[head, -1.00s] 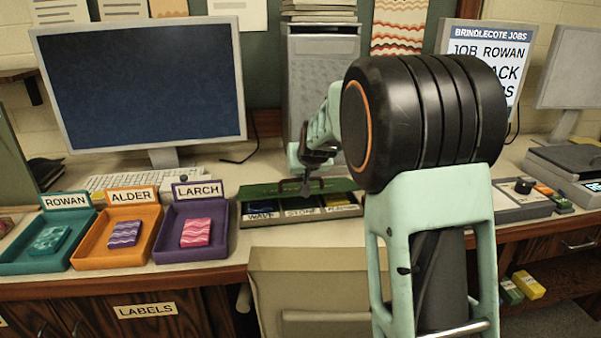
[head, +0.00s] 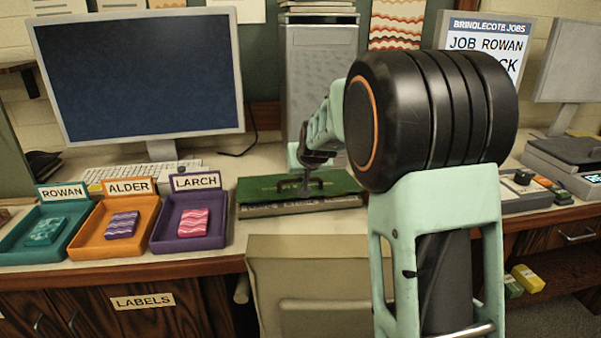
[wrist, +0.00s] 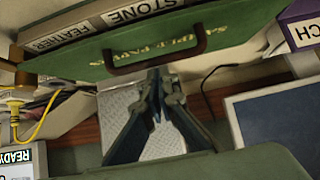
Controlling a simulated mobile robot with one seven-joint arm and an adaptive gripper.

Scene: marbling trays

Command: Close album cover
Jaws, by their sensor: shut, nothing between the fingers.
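The album's green cover (head: 262,189) is tilted over the album's base (head: 300,210) on the desk. In the wrist view the cover (wrist: 85,62) shows gold lettering and a dark handle (wrist: 190,54). The labels FEATHER (wrist: 57,37) and STONE (wrist: 140,10) show past the cover's edge, so it is not flat on the base. My gripper (head: 305,190) is at the handle side of the cover. In the wrist view my gripper (wrist: 156,80) has its fingertips together beside the handle bar; I cannot tell whether they touch it. Nothing is held.
Left of the album stand the LARCH (head: 160,240), ALDER (head: 80,255) and ROWAN (head: 12,258) trays, each with a patterned block. A monitor (head: 140,75) and keyboard (head: 145,172) are behind them. A chair back (head: 300,270) stands in front of the desk.

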